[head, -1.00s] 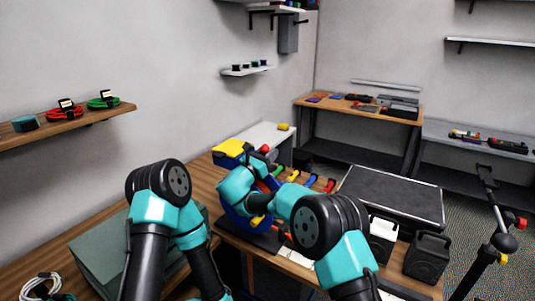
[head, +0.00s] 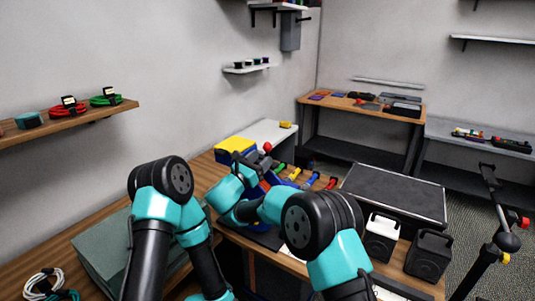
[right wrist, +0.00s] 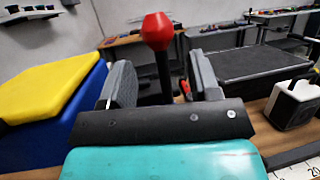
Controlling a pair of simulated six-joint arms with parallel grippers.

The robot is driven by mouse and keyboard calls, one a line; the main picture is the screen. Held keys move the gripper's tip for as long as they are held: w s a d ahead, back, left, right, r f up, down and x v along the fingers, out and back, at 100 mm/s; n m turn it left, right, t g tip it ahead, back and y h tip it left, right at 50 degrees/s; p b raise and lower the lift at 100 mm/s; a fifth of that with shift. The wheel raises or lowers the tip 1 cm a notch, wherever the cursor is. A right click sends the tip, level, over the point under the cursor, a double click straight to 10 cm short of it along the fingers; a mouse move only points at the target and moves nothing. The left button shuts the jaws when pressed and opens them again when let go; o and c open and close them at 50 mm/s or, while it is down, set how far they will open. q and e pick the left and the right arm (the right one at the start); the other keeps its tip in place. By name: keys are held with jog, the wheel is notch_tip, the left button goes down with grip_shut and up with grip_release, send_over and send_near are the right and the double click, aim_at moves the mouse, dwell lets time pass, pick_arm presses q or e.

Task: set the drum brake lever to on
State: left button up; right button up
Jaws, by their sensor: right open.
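The brake lever has a red knob (head: 267,147), which shows just beyond my right gripper (head: 263,160) in the head view. In the right wrist view the red knob (right wrist: 157,32) tops a dark upright shaft (right wrist: 165,75). The shaft stands between the two grey fingers of my right gripper (right wrist: 162,82). The fingers are open, with gaps on both sides of the shaft. The lever's base is hidden by the gripper, and the drum is mostly hidden behind my right arm. My left gripper is out of view; only its arm shows.
A blue box with a yellow lid (head: 236,145) stands left of the lever. Several coloured-handled items (head: 308,180) lie to its right. A large dark case (head: 395,192), a white cube-shaped item (head: 381,238) and a black one (head: 428,256) stand farther right.

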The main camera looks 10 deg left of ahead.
jog(key=v, duration=0.6)
jog(key=shift+s, duration=0.25)
jog(key=shift+a+f, duration=0.1)
